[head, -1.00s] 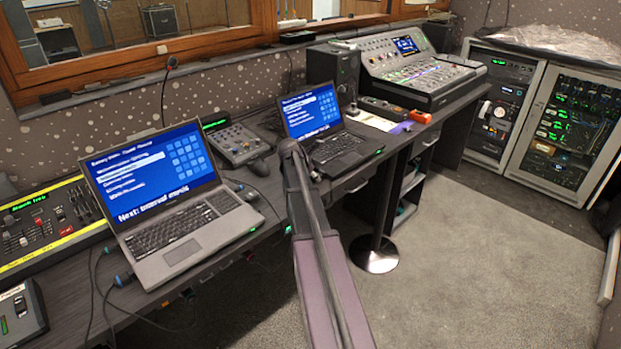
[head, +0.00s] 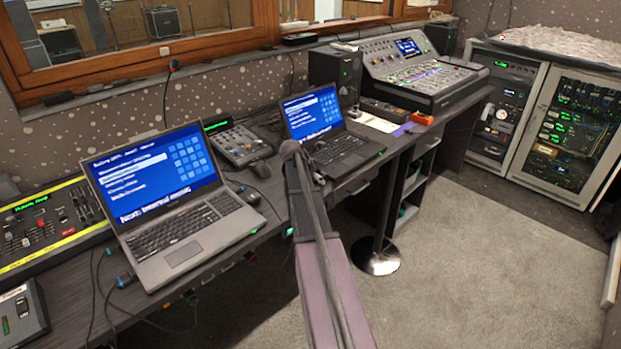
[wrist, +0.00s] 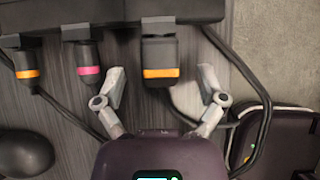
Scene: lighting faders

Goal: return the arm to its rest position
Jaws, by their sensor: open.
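My gripper (wrist: 163,73) is open in the wrist view, its two grey fingers spread apart. A black cable plug with an orange band (wrist: 159,72) shows between the fingertips; I see no grip on it. In the head view my purple arm (head: 325,285) reaches up from the bottom middle toward the desk edge. A dark boom with a rounded end (head: 290,150) crosses in front of it, and I cannot make out the fingers there.
A large laptop (head: 185,250) and a smaller laptop (head: 345,150) stand on the desk, with a yellow-edged fader console (head: 45,225) at left. Other banded plugs (wrist: 88,72) and loose cables lie near my gripper. A round chrome stand base (head: 376,257) is on the floor; carpet at right is clear.

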